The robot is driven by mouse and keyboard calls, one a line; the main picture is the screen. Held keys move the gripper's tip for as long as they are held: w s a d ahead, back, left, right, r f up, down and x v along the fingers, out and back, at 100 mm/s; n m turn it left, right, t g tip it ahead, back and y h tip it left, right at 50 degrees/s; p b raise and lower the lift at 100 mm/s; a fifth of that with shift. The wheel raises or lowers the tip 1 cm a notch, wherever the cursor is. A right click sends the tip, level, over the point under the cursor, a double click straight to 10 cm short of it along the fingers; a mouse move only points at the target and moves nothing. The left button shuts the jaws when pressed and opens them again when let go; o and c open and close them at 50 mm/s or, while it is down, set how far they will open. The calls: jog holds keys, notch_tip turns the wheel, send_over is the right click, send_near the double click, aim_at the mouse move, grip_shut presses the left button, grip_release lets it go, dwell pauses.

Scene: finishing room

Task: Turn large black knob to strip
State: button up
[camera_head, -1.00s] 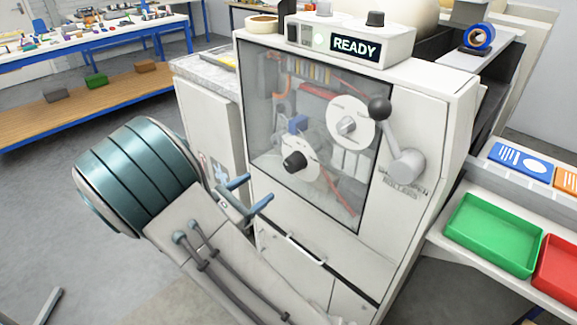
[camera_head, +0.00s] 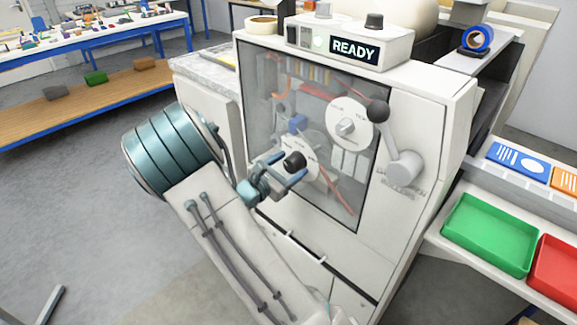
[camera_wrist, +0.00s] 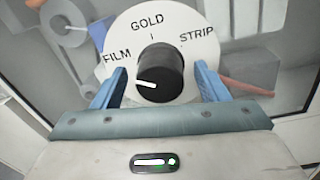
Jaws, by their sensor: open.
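The large black knob (camera_head: 294,161) stands on a round white dial at the lower middle of the machine's front panel. In the wrist view the knob (camera_wrist: 160,76) is centred, and its dial (camera_wrist: 152,16) reads FILM, GOLD and STRIP from left to right. The knob's white mark points left, toward the FILM side. My gripper (camera_head: 285,169) is open, with its blue fingers on either side of the knob. In the wrist view my gripper (camera_wrist: 159,72) shows a gap between each finger and the knob.
A second white dial (camera_head: 347,121) with a pale knob is above and to the right. A lever with a dark ball (camera_head: 377,111) stands beside it. A display (camera_head: 354,50) on top reads READY. Green (camera_head: 490,234) and red (camera_head: 558,268) trays are at right.

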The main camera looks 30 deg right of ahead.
jog(key=c, duration=1)
